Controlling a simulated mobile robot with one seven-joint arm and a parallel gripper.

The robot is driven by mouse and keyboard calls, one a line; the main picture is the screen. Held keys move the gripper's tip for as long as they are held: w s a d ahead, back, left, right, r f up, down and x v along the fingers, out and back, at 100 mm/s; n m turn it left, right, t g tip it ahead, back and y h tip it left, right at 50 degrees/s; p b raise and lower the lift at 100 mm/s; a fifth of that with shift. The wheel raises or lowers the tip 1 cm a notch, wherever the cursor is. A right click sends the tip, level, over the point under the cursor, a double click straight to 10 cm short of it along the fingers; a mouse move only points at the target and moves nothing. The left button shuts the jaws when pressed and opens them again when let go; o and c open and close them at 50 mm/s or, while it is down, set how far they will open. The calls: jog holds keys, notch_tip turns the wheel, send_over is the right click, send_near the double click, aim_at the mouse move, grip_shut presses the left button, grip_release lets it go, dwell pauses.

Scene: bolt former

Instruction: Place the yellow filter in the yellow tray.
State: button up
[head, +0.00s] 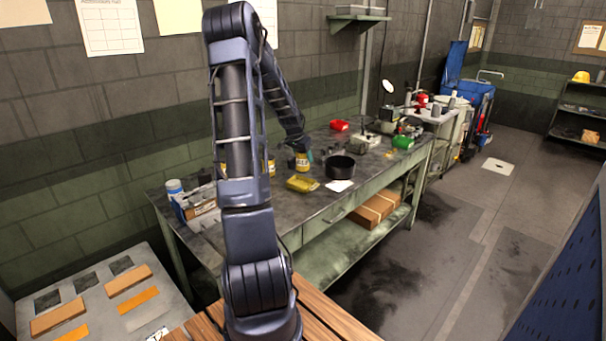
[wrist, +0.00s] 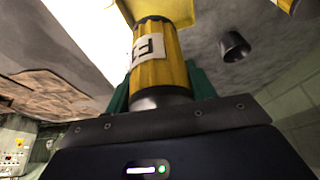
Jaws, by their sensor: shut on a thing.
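The yellow filter (head: 302,163) is a ribbed yellow cylinder with a white label and a metal end. My gripper (head: 302,153) is shut on it above the workbench. In the wrist view the filter (wrist: 158,68) sits between the green fingers of my gripper (wrist: 160,90), its metal end toward the palm. The yellow tray (head: 302,183) lies on the bench just below the filter in the head view. A yellow surface at the top of the wrist view, beyond the filter, is probably this tray (wrist: 150,7). The gap between filter and tray is hard to judge.
A black round pan (head: 340,166) and a white sheet (head: 339,186) lie right of the tray. Another yellow cylinder (head: 271,167) stands to the left, partly behind my arm. A red bin (head: 340,125) and a green bin (head: 403,142) stand farther back.

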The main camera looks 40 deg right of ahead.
aim_at(298, 158)
jog(key=shift+f, duration=4.25)
jog(key=shift+f, duration=0.1)
jog(key=o, duration=1)
jog(key=v, duration=1.2)
